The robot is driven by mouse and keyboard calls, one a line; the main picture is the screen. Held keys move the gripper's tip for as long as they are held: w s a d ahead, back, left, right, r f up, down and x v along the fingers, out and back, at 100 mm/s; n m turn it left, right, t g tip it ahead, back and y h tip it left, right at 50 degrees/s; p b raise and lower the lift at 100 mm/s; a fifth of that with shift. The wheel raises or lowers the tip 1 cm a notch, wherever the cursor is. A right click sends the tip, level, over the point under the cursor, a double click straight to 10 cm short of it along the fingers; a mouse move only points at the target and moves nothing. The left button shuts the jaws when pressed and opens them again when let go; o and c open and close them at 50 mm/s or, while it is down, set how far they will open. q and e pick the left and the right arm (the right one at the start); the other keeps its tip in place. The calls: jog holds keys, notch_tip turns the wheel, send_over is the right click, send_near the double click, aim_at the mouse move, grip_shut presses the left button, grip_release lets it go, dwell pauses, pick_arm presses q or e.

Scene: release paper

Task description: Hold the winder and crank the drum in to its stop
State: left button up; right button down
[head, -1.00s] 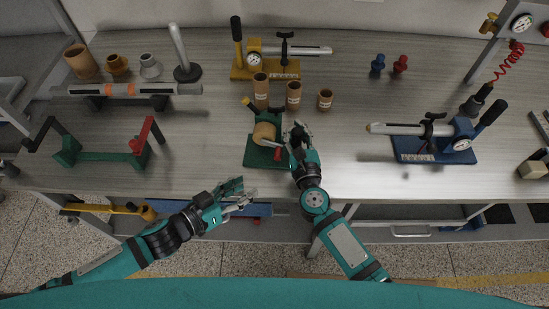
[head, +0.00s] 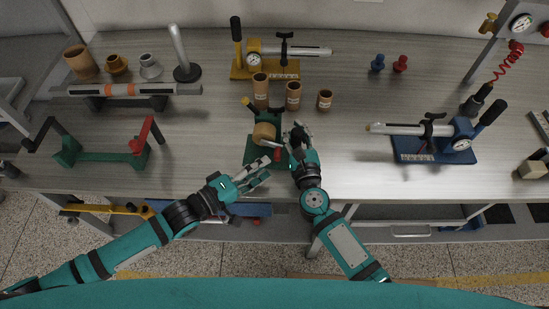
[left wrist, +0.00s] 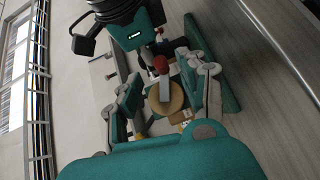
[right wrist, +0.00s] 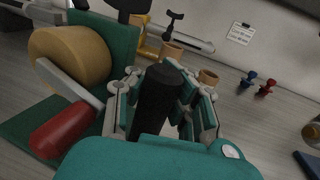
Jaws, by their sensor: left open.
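The winder has a green base (head: 251,155), a tan drum (head: 264,132) and a crank with a red knob (head: 277,155). It stands near the table's front edge. In the right wrist view, my right gripper (right wrist: 162,90) is shut around the winder's upright black grip (right wrist: 155,105), with the drum (right wrist: 78,52) and red knob (right wrist: 62,130) to the left. My left gripper (head: 264,170) is open and empty just in front of the winder. In the left wrist view, the red knob (left wrist: 160,63) and drum (left wrist: 168,100) show between its spread fingers.
Brown tubes (head: 293,92) stand behind the winder. A yellow-based device (head: 265,70) is farther back, a blue-based one (head: 435,150) to the right. A green stand (head: 100,155) with a red handle is at left. Bare table lies between.

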aim_at(275, 160)
pick_arm(q)
jog(key=x, duration=0.5)
grip_shut()
